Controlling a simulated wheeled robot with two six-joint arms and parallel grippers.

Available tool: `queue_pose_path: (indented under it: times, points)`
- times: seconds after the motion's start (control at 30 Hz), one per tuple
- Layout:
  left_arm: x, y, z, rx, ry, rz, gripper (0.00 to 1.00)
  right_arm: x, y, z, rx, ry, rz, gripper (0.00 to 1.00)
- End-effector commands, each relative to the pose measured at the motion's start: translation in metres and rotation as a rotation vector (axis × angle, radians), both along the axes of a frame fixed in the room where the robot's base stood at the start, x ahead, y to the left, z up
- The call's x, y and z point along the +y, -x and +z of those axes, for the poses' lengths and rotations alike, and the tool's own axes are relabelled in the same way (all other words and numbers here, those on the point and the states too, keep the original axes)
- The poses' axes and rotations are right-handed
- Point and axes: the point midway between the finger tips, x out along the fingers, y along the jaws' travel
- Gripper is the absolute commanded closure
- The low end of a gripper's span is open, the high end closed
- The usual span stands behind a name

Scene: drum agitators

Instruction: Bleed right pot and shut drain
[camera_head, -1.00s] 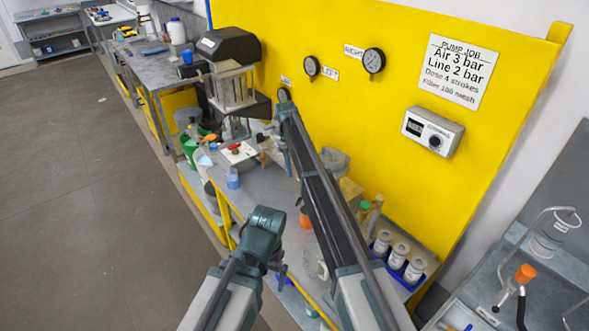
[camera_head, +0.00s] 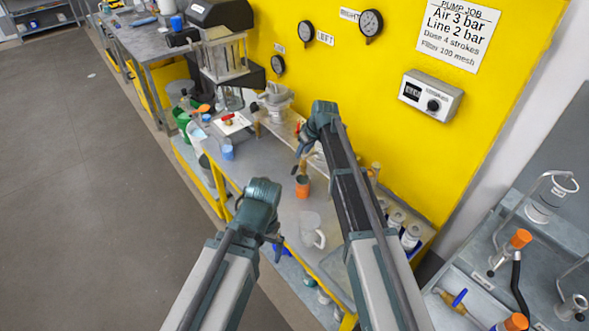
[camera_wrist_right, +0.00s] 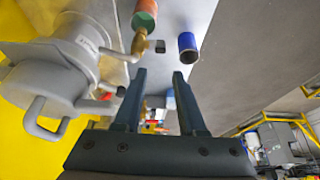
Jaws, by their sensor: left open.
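My right gripper (camera_head: 299,160) is over the bench beside the yellow panel. In the right wrist view its two fingers (camera_wrist_right: 159,75) are apart with nothing between them. A grey metal pot (camera_wrist_right: 50,70) with loop handles and a label is close to the left of these fingers. A brass fitting (camera_wrist_right: 139,42) is just beyond the left fingertip, against an orange and green piece (camera_wrist_right: 144,14). In the head view my right arm hides most of that area. An orange cup (camera_head: 303,187) stands below the right gripper. My left gripper (camera_head: 276,246) is open, over the bench's front edge.
A grey pot-like vessel (camera_head: 275,100) is further back. Right and left gauges (camera_head: 370,23) and a meter box (camera_head: 430,95) are on the yellow panel (camera_head: 400,150). A clear jug (camera_head: 312,230) stands between my arms. A blue cup (camera_head: 228,151) is further left on the bench.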

Motion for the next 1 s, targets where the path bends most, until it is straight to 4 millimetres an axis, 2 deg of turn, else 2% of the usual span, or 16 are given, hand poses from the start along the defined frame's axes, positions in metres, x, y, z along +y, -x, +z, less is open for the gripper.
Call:
queue_pose_path:
  times: [0.8,1.0]
  points:
    - [0.000,0.000,-0.106,0.000,-0.002,-0.006,0.00,0.024,-0.034,-0.106,0.002,0.000,0.000,0.60]
    - [0.000,0.000,-0.122,0.000,-0.002,-0.006,0.00,0.029,-0.040,-0.122,0.002,0.001,0.000,0.60]
